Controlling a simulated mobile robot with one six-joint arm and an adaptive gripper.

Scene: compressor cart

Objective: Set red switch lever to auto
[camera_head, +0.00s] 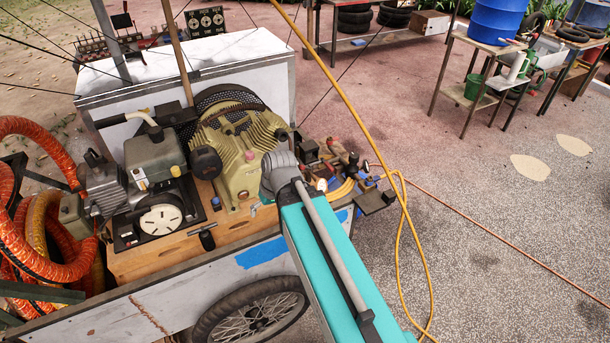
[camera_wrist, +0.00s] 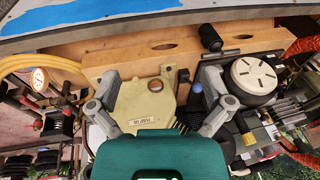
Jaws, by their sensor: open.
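My gripper (camera_wrist: 158,108) is open in the wrist view, its two grey fingers spread apart with nothing held between them. The beige compressor block (camera_wrist: 145,103), with a small label, shows between and beyond the fingers. In the head view the same compressor (camera_head: 228,150) stands on the cart, and the grey end of my arm is at its right side; the fingertips are hard to make out there. A reddish part (camera_head: 337,149) shows among the fittings right of my arm, too small to tell whether it is the red switch lever. No switch marking is readable.
The cart (camera_head: 180,290) has a spoked wheel. A motor (camera_head: 155,158) stands left of the compressor, with an orange hose (camera_head: 30,255) at far left. A yellow hose (camera_head: 418,255) hangs to the right. Open floor lies right of the cart; a blue barrel (camera_head: 495,20) stands behind.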

